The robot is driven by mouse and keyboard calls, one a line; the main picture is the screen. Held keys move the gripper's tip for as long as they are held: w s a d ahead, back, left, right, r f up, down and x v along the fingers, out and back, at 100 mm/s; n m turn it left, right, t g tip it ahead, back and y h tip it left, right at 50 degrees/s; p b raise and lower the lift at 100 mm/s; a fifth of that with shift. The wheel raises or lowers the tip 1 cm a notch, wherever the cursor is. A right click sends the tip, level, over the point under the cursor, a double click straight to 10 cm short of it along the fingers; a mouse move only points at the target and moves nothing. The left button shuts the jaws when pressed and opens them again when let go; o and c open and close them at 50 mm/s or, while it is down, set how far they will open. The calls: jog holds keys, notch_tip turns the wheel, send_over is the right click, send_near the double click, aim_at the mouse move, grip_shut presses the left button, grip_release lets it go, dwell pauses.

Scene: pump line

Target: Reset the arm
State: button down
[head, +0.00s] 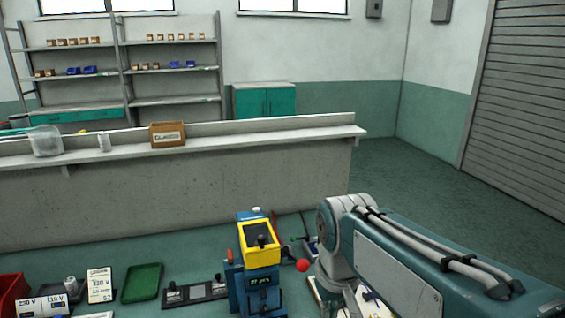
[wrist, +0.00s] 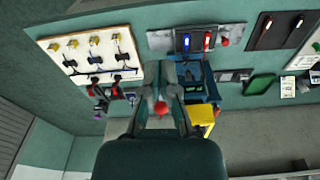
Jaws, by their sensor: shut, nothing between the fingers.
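My gripper (wrist: 162,72) is in the middle of the wrist view, with its fingers drawn together and empty. My arm (head: 410,262) reaches in from the lower right of the head view and bends down at the wrist. The fingertips cannot be made out there. A blue stand with a yellow top (head: 259,243) is just left of my arm; its yellow part (wrist: 203,118) also shows right of my gripper in the wrist view. A red ball (head: 302,265) lies between stand and arm; a red ball (wrist: 160,108) overlaps my gripper in the wrist view. I cannot tell whether they touch.
A green tray (head: 142,283) and a red bin (head: 12,291) lie left. A long ledge (head: 230,139) runs behind. Open floor is at right.

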jog(key=s+d+f+m+t, duration=0.1)
jog(key=s+d+m+t, duration=0.1)
jog(key=s+d+t, duration=0.2)
jog(key=shift+s+d+f, duration=0.25)
jog(key=shift+s+d, duration=1.5)
jog(key=shift+s, duration=1.2)
